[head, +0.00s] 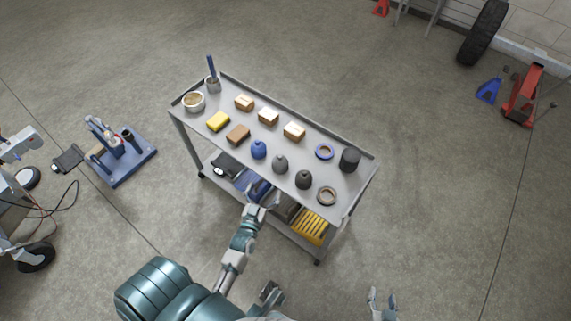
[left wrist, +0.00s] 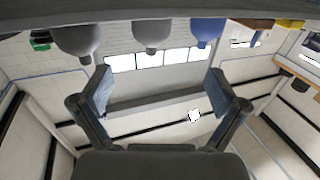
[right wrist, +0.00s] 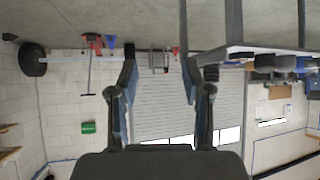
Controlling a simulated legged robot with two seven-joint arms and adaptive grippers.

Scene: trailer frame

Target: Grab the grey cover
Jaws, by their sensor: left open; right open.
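The grey cover (head: 280,164) is a small bell-shaped piece standing upright near the front edge of the cart top. It stands between a blue cover (head: 258,149) and a dark cover (head: 303,179). The left wrist view is upside down and shows the grey cover (left wrist: 152,33) beyond the fingers, roughly midway between them. My left gripper (head: 264,196) is open and empty at the cart's front side, apart from the covers; it also shows in the left wrist view (left wrist: 158,92). My right gripper (head: 382,300) is open and empty, right of the cart, over the floor.
The cart top (head: 215,92) also holds several boxes, a yellow block (head: 218,121), a bowl (head: 193,102), rings and a black cylinder (head: 349,159). The lower shelf carries a yellow crate (head: 310,228). A blue stand (head: 125,160) is at the left. Floor right of the cart is free.

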